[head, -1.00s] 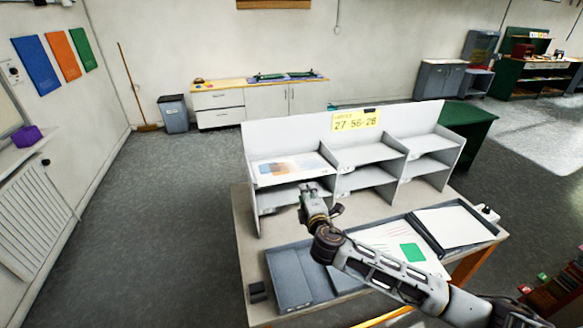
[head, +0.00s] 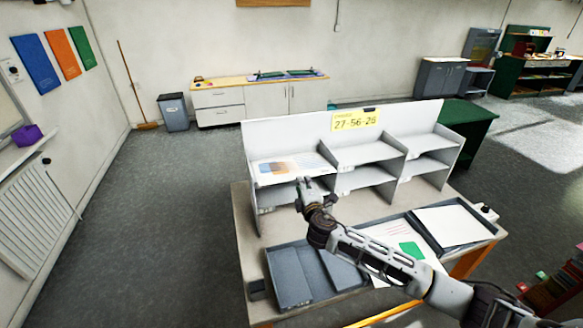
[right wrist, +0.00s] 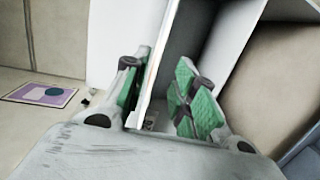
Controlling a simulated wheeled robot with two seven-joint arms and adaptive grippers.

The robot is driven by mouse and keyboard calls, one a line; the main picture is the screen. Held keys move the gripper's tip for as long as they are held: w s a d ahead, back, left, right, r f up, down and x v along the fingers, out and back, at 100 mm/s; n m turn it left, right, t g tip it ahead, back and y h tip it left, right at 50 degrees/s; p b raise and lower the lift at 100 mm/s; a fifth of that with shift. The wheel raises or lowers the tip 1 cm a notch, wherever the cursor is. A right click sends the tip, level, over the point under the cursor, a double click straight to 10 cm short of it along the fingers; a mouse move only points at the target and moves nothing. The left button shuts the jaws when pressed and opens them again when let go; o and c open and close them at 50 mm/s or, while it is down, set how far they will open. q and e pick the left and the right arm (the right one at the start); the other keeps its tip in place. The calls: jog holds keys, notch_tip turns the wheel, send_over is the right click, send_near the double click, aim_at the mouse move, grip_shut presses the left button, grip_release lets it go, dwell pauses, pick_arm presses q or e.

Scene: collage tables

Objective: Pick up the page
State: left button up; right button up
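A printed page (head: 284,167) with an orange and blue picture lies in the upper left compartment of the grey sorter (head: 258,202). Its right part is over the shelf near the divider. My right gripper (head: 304,186) is in front of the sorter's left columns, just below the page's front edge, and looks empty. In the right wrist view its green-padded fingers (right wrist: 163,97) are apart, with pale sorter panels behind them. My left gripper is not in view.
The table holds a grey tray (head: 316,246), with a white sheet (head: 453,224) and a sheet with a green square (head: 410,248) at right. A yellow label (head: 355,120) is on the sorter's back. The right wrist view shows a purple-edged picture (right wrist: 40,95).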

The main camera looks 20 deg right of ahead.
jog(key=shift+w, duration=0.1)
jog(key=shift+w+d+f+p, duration=0.1)
jog(key=shift+w+d+p, duration=0.15)
jog(key=shift+w, duration=0.55)
jog(key=shift+w+d+f+p, duration=0.15)
jog(key=shift+w+p, duration=0.15)
jog(key=shift+w, duration=0.55)
jog(key=shift+w+d+f+p, duration=0.15)
jog(key=shift+w+p, duration=0.15)
jog(key=shift+w, duration=0.5)
grip_shut()
